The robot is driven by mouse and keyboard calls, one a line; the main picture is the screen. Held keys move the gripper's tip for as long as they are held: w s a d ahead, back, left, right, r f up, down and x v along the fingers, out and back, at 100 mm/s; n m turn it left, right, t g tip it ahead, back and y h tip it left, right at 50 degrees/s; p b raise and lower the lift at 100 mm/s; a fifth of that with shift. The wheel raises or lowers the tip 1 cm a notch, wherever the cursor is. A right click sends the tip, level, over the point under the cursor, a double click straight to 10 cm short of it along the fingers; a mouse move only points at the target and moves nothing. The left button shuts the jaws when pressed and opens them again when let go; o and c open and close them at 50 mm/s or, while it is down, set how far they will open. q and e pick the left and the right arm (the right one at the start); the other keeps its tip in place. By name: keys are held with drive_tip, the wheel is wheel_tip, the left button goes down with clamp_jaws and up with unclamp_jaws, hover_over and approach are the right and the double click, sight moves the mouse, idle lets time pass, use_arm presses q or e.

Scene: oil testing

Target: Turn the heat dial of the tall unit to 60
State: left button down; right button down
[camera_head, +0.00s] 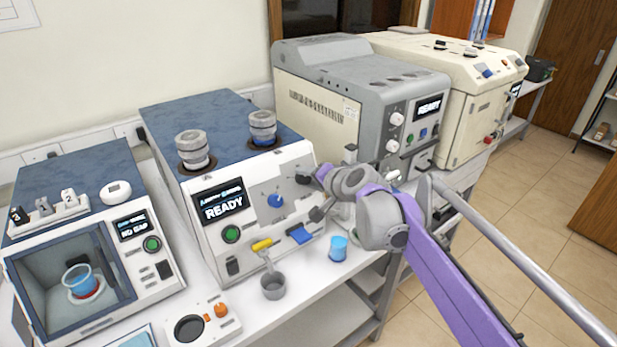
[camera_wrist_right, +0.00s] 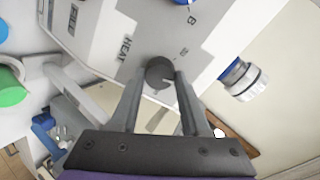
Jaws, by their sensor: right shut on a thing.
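The heat dial (camera_wrist_right: 160,72) is a dark round knob on the white front panel of a blue-topped unit (camera_head: 240,185), with the word HEAT printed beside it in the right wrist view. My right gripper (camera_wrist_right: 160,78) is shut on this dial, one finger on each side. In the head view my right gripper (camera_head: 312,177) is at the upper right of that unit's front. My left gripper is not in view.
A blue knob (camera_head: 275,201) and a READY screen (camera_head: 222,203) are on the same front. A grey machine (camera_head: 350,110) stands close on the right, a chamber unit (camera_head: 85,200) on the left.

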drive_tip(key=shift+m, duration=1.1)
drive_tip(key=shift+c, duration=1.9)
unclamp_jaws()
drive_tip(key=v, duration=1)
drive_tip(key=shift+s+d+r, duration=0.25)
